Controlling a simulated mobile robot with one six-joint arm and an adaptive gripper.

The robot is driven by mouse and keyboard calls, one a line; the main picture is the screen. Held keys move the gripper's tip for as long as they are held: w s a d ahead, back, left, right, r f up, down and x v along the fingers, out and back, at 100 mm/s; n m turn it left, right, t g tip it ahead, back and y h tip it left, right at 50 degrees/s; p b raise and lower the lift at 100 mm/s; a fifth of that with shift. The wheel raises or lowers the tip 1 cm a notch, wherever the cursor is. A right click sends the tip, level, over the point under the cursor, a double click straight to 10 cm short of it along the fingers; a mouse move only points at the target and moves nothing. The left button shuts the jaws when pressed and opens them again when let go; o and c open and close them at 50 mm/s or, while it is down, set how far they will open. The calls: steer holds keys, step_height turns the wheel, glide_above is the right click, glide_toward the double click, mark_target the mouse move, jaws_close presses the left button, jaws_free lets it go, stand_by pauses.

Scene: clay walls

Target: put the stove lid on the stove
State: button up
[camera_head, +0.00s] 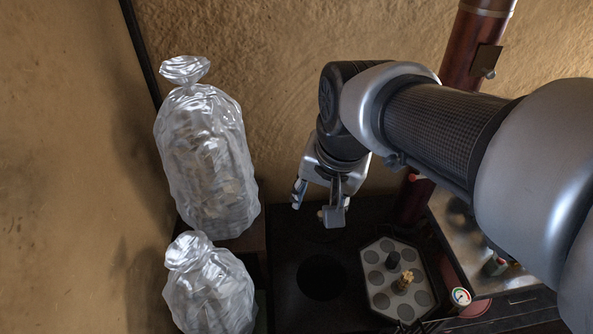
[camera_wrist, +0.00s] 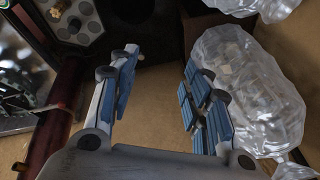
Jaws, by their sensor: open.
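The dark stove top (camera_head: 290,312) lies below my gripper in the head view; its dark surface also shows at the top of the wrist view (camera_wrist: 150,22). A dark round shape (camera_head: 322,278) is on it, and I cannot tell whether this is the stove lid or an opening. No other lid shows clearly. My gripper (camera_head: 318,205) is open above the back of the stove top, apart from the round shape. In the wrist view its blue-padded fingers (camera_wrist: 158,66) are spread with nothing between them.
Two clear plastic bags (camera_head: 207,165) (camera_head: 210,290) stand at left. A red-brown pipe (camera_head: 415,197) rises behind. A gauge (camera_head: 460,296) is at right.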

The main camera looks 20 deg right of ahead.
steer(key=s+a+f+n, duration=0.1)
steer(key=s+f+n, duration=0.1)
steer(key=s+n, duration=0.5)
steer(key=s, duration=0.4)
steer(key=shift+s+a+t, duration=0.4)
